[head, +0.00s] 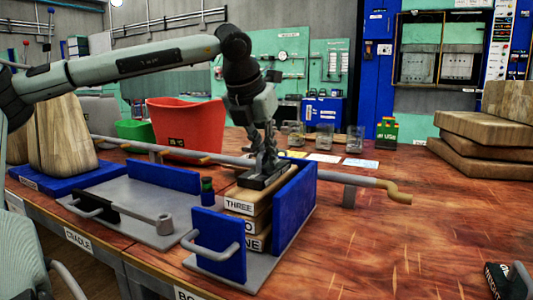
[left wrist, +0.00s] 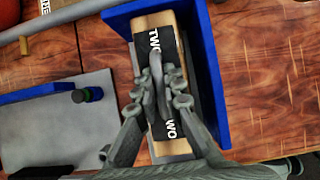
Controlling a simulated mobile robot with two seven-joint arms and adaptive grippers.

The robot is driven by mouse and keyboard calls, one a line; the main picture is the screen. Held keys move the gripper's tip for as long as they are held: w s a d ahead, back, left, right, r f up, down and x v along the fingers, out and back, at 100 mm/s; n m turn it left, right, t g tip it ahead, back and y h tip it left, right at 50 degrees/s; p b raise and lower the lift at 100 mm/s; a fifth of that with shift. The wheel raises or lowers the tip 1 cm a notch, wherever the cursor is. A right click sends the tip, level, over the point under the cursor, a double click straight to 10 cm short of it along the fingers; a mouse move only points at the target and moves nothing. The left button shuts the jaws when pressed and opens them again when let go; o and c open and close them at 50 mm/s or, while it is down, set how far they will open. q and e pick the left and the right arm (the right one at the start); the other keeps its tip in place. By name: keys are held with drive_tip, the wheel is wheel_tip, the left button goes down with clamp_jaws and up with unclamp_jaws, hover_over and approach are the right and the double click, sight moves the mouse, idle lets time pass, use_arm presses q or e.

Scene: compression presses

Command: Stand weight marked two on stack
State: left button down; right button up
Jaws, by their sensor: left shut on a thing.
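The weight marked two is a black slab (head: 262,181) with a grey loop handle. In the left wrist view, white TWO lettering shows on the black weight (left wrist: 170,45). My left gripper (head: 264,160) is shut on its handle from above. The weight is upright, directly over the top of the stack; I cannot tell whether it touches. The stack of tan wooden blocks (head: 238,207) stands between blue walls, its top block labelled THREE and lower labels partly hidden. In the wrist view the stack's tan top (left wrist: 150,22) shows around the weight. My right gripper is not in view.
A blue wall (head: 294,215) closes the stack's right side, another (head: 218,245) its front. A grey rod (head: 350,177) crosses behind. Another black handled object (head: 505,280) sits front right. Wooden boards (head: 485,125) lie back right.

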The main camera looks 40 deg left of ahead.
use_arm(q)
drive_tip(key=shift+r, duration=0.15)
drive_tip(key=c, duration=1.6)
unclamp_jaws()
drive_tip(key=shift+o, duration=0.2)
drive_tip(key=shift+s+f, duration=0.1)
drive_tip(key=shift+f, duration=0.2)
drive_tip(key=v, duration=1.2)
drive_tip(key=shift+r, duration=0.2)
